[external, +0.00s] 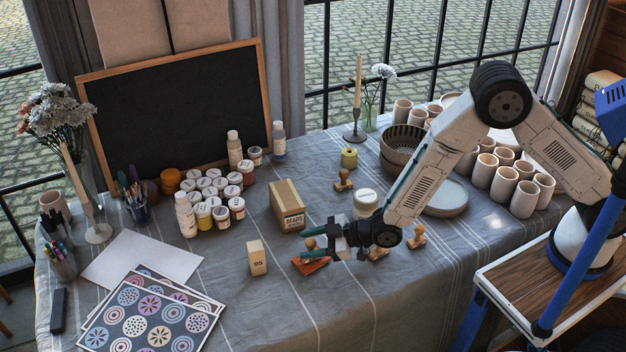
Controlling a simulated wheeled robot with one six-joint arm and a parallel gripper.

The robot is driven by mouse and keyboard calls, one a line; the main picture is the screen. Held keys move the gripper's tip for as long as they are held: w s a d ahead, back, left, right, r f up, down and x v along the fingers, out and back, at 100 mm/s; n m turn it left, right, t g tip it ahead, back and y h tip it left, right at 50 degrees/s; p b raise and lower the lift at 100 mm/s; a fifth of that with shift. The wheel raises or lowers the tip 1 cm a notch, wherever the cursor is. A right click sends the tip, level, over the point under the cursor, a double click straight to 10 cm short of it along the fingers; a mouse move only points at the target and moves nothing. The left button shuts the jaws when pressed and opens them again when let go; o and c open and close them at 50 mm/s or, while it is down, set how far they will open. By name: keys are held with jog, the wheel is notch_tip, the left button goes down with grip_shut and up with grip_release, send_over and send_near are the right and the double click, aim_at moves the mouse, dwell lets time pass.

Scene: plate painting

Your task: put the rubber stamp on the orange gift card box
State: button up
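The flat orange box (316,266) lies on the cloth at the front middle of the table, below my gripper. My gripper (312,245) reaches in from the right, with teal fingers pointing left just above the box. A rubber stamp's round wooden knob (310,243) shows between the fingertips. I cannot tell whether the fingers touch the knob or whether the stamp rests on the box. Other wooden-handled stamps stand on the cloth: one behind (343,180), one beside my wrist (378,253) and one further right (417,238).
A white-lidded jar (366,203) is close behind my wrist. Several paint jars (221,217) stand left. Cloth in front of the orange box is clear.

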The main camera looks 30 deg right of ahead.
jog(key=shift+d+r, duration=0.1)
jog(key=shift+r, duration=0.1)
jog(key=v, duration=1.2)
jog(key=shift+w, duration=0.1)
